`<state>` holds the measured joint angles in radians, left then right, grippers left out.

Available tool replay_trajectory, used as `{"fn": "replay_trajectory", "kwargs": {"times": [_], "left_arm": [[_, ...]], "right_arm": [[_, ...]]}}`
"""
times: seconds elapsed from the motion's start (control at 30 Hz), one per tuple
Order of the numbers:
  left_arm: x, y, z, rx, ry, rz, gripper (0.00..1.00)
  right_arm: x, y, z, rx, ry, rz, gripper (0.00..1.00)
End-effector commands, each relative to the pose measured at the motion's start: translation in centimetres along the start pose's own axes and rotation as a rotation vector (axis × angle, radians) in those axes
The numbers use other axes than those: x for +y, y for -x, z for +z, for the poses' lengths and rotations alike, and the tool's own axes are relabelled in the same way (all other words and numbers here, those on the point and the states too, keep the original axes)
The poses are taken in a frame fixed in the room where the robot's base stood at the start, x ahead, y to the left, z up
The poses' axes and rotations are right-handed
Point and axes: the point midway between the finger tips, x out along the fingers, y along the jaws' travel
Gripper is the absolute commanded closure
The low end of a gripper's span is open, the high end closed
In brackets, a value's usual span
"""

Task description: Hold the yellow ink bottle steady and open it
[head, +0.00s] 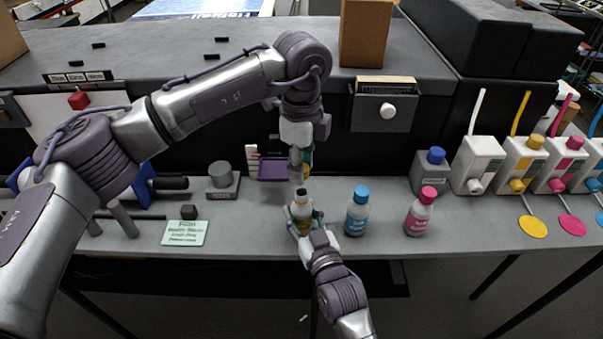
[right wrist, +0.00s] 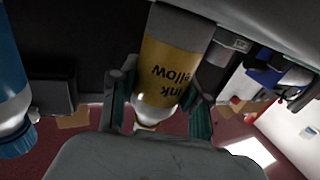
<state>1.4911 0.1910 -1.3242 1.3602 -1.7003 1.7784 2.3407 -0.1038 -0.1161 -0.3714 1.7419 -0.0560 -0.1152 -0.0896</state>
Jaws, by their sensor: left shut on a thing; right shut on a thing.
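The yellow ink bottle (head: 301,208) stands upright at the front of the grey bench, its neck bare of a yellow cap. My right gripper (head: 302,228) is shut on its body from the front. In the right wrist view the yellow label (right wrist: 165,70) appears upside down between my right fingers (right wrist: 157,103). My left gripper (head: 300,163) points down above the bottle. It is shut on a small yellow piece (head: 308,170), which looks like the cap, mostly hidden by the fingers. A gap shows between it and the bottle neck.
A blue-capped bottle (head: 357,211) and a pink-capped bottle (head: 420,212) stand to the right. White ink tanks (head: 478,165) line the far right. A green note card (head: 185,233) lies left.

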Motion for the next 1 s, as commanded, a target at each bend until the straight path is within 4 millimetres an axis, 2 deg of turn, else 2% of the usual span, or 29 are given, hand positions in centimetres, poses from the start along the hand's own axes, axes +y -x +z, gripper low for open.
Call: {"fn": "replay_trajectory", "kwargs": {"times": [0.17, 0.2, 0.33, 0.73, 0.87, 1.0], "left_arm": [[0.0, 0.0, 0.0, 0.0, 0.0, 0.001, 1.0], [0.0, 0.0, 0.0, 0.0, 0.0, 0.001, 1.0], [0.0, -0.1, 0.0, 0.0, 0.0, 0.001, 1.0], [0.0, -0.1, 0.0, 0.0, 0.0, 0.001, 1.0], [0.0, -0.1, 0.0, 0.0, 0.0, 0.001, 1.0], [0.0, -0.1, 0.0, 0.0, 0.0, 0.001, 1.0]], "right_arm": [[0.0, 0.0, 0.0, 0.0, 0.0, 0.0, 1.0], [0.0, 0.0, 0.0, 0.0, 0.0, 0.0, 0.47], [0.0, 0.0, 0.0, 0.0, 0.0, 0.0, 0.25], [0.0, 0.5, 0.1, 0.0, 0.0, 0.0, 0.24], [0.0, 2.4, 0.2, -0.003, 0.001, 0.0, 0.24], [0.0, 5.5, 0.2, -0.004, 0.001, 0.0, 0.24]]}}
